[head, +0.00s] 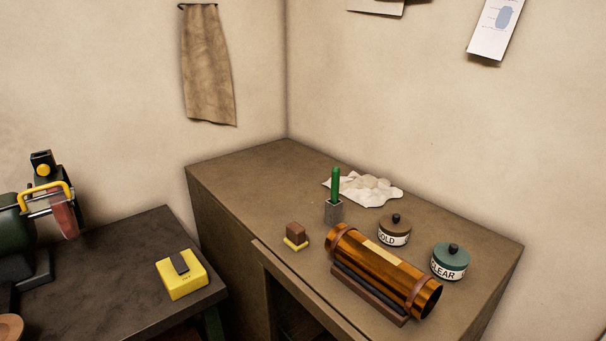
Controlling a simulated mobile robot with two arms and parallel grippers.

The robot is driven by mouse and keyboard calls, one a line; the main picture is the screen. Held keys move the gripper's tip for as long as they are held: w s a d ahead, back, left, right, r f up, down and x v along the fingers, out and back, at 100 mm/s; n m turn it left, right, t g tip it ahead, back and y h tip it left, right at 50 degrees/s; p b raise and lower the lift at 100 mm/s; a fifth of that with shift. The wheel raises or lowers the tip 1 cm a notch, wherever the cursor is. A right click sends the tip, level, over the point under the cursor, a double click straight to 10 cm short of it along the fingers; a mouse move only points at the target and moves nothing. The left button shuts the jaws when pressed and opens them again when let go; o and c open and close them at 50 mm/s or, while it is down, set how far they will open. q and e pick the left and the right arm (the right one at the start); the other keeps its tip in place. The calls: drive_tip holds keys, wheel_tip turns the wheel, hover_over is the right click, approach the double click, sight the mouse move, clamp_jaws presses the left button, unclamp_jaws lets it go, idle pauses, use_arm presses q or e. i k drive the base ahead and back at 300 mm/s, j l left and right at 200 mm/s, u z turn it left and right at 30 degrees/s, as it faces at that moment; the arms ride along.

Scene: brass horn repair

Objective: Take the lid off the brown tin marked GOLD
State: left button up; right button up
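The brown tin marked GOLD (393,239) stands upright on the brown cabinet top, behind the copper-coloured tube. Its brown lid (395,222) with a dark round knob is on it. The first letter of its label is partly hidden from this angle. Neither of my grippers is in the head view.
A green tin marked CLEAR (449,264) with its lid on stands right of the brown tin. The copper tube (380,265) lies on a cradle in front. A green-handled tool (335,190) stands in a grey block at left, near a crumpled cloth (365,189) and a small brush-like block (295,235).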

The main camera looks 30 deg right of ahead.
sight(396, 223)
drive_tip(key=z, duration=1.6)
drive_tip(key=k+j+z, duration=0.2)
drive_tip(key=j, duration=0.2)
